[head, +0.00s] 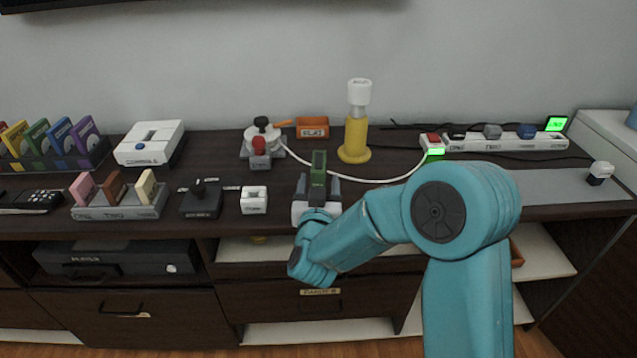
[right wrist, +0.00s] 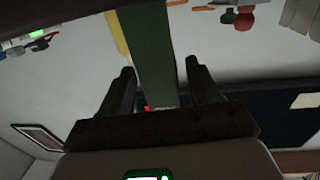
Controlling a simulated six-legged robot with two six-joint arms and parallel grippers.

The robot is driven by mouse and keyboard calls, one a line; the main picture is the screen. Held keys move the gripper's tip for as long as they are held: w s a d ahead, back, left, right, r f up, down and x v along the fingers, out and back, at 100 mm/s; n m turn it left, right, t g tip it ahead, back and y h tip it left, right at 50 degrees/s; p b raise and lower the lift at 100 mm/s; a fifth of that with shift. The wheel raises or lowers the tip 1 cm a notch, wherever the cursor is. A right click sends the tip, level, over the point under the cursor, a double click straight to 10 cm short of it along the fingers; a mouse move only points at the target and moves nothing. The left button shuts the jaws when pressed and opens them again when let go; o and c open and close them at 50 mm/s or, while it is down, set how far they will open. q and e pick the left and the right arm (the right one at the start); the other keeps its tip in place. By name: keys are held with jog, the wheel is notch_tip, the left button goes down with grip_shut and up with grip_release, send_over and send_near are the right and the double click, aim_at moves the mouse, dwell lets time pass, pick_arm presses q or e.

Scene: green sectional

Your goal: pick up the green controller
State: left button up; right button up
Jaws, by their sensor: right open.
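The green controller (head: 318,172) is seen as an upright green slab at the middle of the dark cabinet top. My right gripper (head: 318,184) reaches it from the front, with a dark finger on each side of the slab. In the right wrist view the green controller (right wrist: 150,55) runs between the two fingers of my right gripper (right wrist: 160,80). The jaws are open, with a gap showing beside the slab. The controller's lower part is hidden behind the gripper in the head view. My left gripper is not in view.
A yellow lamp-like stand (head: 355,138) is behind and right, with a white cable (head: 385,179) running nearby. A red-knobbed device (head: 259,148) stands behind left. A power strip (head: 505,144) lies at the back right.

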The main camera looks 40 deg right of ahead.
jog(key=shift+x, duration=1.6)
jog(key=shift+f, duration=0.1)
grip_shut()
